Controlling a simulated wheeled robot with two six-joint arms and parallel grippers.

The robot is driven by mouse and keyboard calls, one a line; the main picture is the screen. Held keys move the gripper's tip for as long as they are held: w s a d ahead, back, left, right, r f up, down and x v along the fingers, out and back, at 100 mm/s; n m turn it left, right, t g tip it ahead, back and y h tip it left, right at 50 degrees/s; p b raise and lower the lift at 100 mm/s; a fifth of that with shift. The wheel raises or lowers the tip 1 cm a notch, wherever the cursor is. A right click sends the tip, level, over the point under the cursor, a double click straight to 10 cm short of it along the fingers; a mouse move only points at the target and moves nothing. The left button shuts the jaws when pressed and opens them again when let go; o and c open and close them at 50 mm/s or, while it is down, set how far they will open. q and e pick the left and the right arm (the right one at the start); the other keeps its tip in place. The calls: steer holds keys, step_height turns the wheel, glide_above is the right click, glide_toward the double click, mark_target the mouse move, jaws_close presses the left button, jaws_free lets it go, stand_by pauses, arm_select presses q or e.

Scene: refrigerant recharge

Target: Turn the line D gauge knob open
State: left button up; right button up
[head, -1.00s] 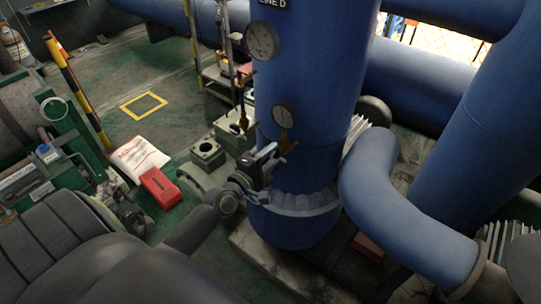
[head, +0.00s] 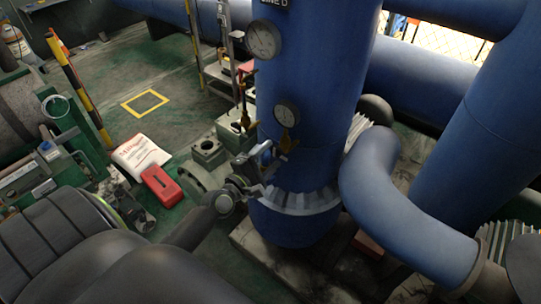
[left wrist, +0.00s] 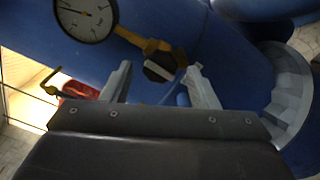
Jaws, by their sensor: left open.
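The blue line D pipe (head: 312,80) stands upright, with an upper gauge (head: 263,40) and a lower gauge (head: 286,113) on it. Below the lower gauge is a brass valve fitting, also seen in the left wrist view (left wrist: 133,39), with a dark knob (left wrist: 157,67) bearing a pale bar. My left gripper (head: 280,149) is just in front of the pipe, below the lower gauge. In the left wrist view its fingers are spread, with the knob between and beyond the tips; I cannot tell whether they touch it. My right gripper is out of view.
A flanged collar (head: 300,201) rings the pipe below my gripper. A curved blue pipe (head: 385,190) stands to the right. A red box (head: 162,186) and a white sack (head: 140,153) lie on the floor at left. A yellow floor square (head: 145,103) has clear floor around it.

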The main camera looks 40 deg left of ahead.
arm_select(q)
steer(key=s, duration=0.6)
steer(key=shift+a+b, duration=0.2)
steer(key=shift+b, duration=0.2)
steer(key=s+a+f+m+g+y+b, duration=0.1)
steer(key=s+a+f+m+g+b, duration=0.25)
steer(key=f, duration=1.35)
steer(key=s+f+m+g+y+b, duration=0.2)
steer(key=s+f+m+g, duration=0.3)
steer(key=f, duration=1.2)
steer(key=s+d+f+m+g+b, duration=0.2)
steer(key=s+f+m, duration=0.4)
steer(key=s+f, duration=0.6)
steer(key=s+d+f+m+g+b, duration=0.2)
steer(key=s+d+f+m+g, duration=0.2)
steer(key=s+f, duration=0.8)
steer(key=s+m+g, duration=0.2)
steer(key=s+m, duration=0.1)
steer(key=s, duration=0.2)
steer(key=shift+d+f+b, duration=0.15)
steer(key=shift+b, duration=0.2)
